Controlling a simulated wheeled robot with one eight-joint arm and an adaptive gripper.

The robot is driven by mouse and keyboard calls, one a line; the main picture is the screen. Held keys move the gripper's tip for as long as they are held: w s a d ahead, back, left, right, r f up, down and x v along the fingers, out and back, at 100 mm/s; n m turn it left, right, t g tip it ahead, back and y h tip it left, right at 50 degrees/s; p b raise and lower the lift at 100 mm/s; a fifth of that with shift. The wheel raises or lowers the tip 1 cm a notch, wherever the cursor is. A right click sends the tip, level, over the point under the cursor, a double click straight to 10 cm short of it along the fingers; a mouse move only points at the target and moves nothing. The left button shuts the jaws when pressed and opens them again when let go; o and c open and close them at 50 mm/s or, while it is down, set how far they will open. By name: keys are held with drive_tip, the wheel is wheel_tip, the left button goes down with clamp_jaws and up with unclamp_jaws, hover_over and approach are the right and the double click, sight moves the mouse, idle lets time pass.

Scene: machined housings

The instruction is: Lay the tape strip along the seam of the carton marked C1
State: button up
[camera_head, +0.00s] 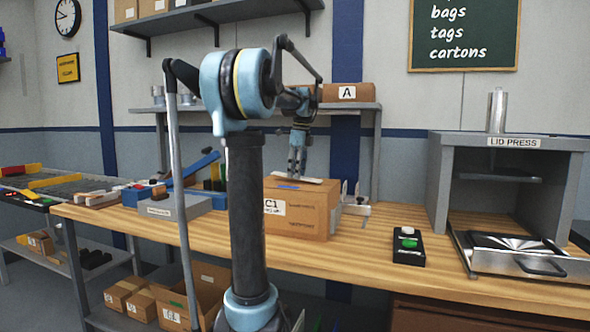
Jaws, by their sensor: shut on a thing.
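The carton marked C1 (318,211) stands closed on the wooden bench, partly hidden behind my arm. My gripper (293,173) points down just above the carton's top, shut on a thin strip that I take to be the tape strip (288,187). The strip shows as a small blue piece at the fingertips, low over or touching the carton top; I cannot tell which. A pale flat piece (312,181) shows just beside it on the top. The seam itself is too small to make out.
A control box with green and white buttons (408,246) sits right of the carton. The lid press (440,180) and a metal tray (520,262) stand further right. A grey block (175,207) and blue bins are left. Bare bench (350,262) lies in front of the carton.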

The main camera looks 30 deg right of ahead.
drive_tip(key=shift+f, duration=0.25)
drive_tip(key=o, duration=0.9)
drive_tip(key=shift+o, duration=0.2)
drive_tip(key=shift+r, duration=0.1)
wheel_tip(320, 180, up, 12)
drive_tip(key=shift+s+d, duration=0.45)
drive_tip(key=shift+f, duration=0.2)
